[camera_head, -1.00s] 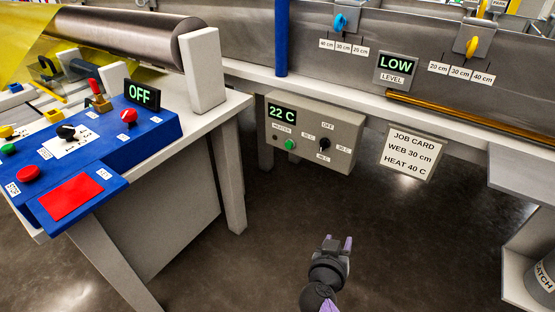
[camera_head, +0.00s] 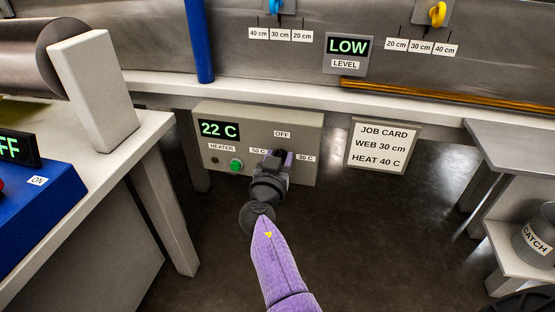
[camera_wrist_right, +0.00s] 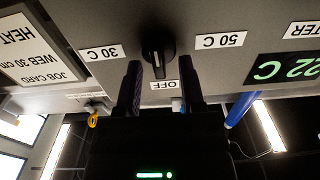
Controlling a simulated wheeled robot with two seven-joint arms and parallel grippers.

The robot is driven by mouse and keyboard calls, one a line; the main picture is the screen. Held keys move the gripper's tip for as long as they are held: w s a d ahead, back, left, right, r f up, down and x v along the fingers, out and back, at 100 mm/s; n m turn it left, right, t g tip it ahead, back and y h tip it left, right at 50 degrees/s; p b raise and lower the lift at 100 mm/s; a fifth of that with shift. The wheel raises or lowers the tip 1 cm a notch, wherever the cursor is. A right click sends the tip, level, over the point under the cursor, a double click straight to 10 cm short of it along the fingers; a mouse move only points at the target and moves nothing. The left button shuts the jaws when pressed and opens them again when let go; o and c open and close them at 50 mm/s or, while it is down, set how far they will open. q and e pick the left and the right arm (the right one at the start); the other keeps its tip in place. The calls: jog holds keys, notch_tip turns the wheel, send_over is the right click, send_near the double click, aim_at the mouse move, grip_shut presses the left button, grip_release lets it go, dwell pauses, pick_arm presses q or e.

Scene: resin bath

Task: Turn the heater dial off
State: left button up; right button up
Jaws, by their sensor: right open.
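The heater box (camera_head: 309,145) is a grey panel under the bench edge. Its display (camera_head: 220,130) reads 22 C, and a green button (camera_head: 236,165) sits below. The black heater dial (camera_wrist_right: 156,45) shows in the right wrist view, which is upside down, among the OFF, 30 C and 50 C labels. Its ridge lines up roughly with the OFF label (camera_wrist_right: 164,86); I cannot tell which end is the pointer. My right gripper (camera_head: 276,156) is open in front of the dial and hides it in the head view. Its fingertips (camera_wrist_right: 161,75) lie either side of the dial's near end, contact unclear. My left gripper is out of view.
A job card (camera_head: 383,146) reading WEB 30 cm, HEAT 40 C hangs right of the box. A LOW level sign (camera_head: 347,54) is above. A white table leg (camera_head: 170,215) stands left, a shelf with a CATCH container (camera_head: 538,238) right. The floor between is clear.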

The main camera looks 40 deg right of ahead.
jog(key=shift+w+d, duration=0.1)
grip_shut()
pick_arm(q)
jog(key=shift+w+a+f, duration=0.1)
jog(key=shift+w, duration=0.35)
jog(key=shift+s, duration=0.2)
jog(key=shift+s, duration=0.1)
pick_arm(e)
jog(key=shift+n, duration=0.3)
